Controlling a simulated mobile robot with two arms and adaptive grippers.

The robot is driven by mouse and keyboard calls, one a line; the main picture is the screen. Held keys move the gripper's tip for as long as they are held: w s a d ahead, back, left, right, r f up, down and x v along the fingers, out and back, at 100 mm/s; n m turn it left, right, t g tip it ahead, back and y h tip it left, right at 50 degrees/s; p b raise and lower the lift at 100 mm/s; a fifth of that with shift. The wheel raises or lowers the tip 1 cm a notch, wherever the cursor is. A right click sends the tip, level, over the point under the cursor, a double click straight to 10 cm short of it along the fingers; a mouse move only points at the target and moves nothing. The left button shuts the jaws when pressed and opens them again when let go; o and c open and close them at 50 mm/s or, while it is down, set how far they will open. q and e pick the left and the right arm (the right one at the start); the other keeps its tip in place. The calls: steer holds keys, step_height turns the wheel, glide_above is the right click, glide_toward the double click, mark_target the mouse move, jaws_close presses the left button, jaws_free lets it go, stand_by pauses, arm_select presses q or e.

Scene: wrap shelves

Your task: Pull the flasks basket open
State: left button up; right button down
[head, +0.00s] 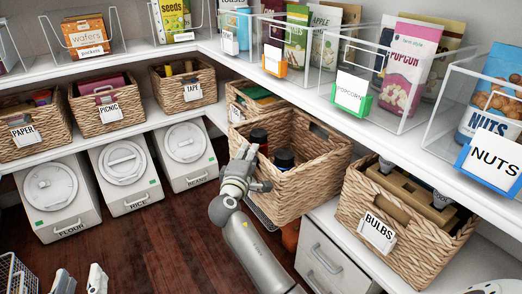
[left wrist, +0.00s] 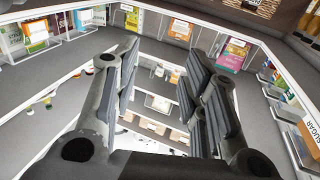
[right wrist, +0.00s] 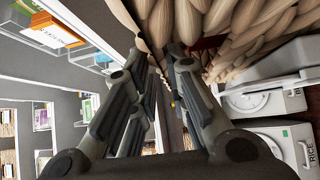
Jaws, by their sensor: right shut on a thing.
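The woven flasks basket (head: 318,180) juts out from the right-hand shelf, past the shelf edge, in the middle of the head view. Dark-capped flasks (head: 284,160) stand inside it. My right gripper (head: 243,170) is shut on the front wall of this basket, hiding part of that wall; no label is readable there. In the right wrist view the basket's weave (right wrist: 220,20) fills the top, right by the fingers. My left gripper (head: 80,280) is low at the bottom left of the head view, open and empty; its spread fingers show in the left wrist view (left wrist: 168,90).
The BULBS basket (head: 405,215) stands to the right, and another basket (head: 238,108) behind to the left. White drawers (head: 330,262) are below. FLOUR, RICE and BEANS bins (head: 125,175) line the left. A wire basket (head: 18,275) is bottom left. The wooden floor between is clear.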

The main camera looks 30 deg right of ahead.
arm_select(q)
steer(key=shift+r+t, duration=0.3)
steer(key=shift+r, duration=0.3)
arm_select(e)
steer(key=shift+s+a+f, duration=0.1)
steer(key=shift+a, duration=1.05)
arm_select(q)
steer(key=shift+d, duration=0.1)
arm_select(e)
steer(key=c, duration=1.4)
jaws_free()
steer(key=shift+c, duration=0.2)
steer(key=v, duration=0.7)
steer(key=shift+s+a, duration=0.15)
steer(key=shift+s, duration=0.05)
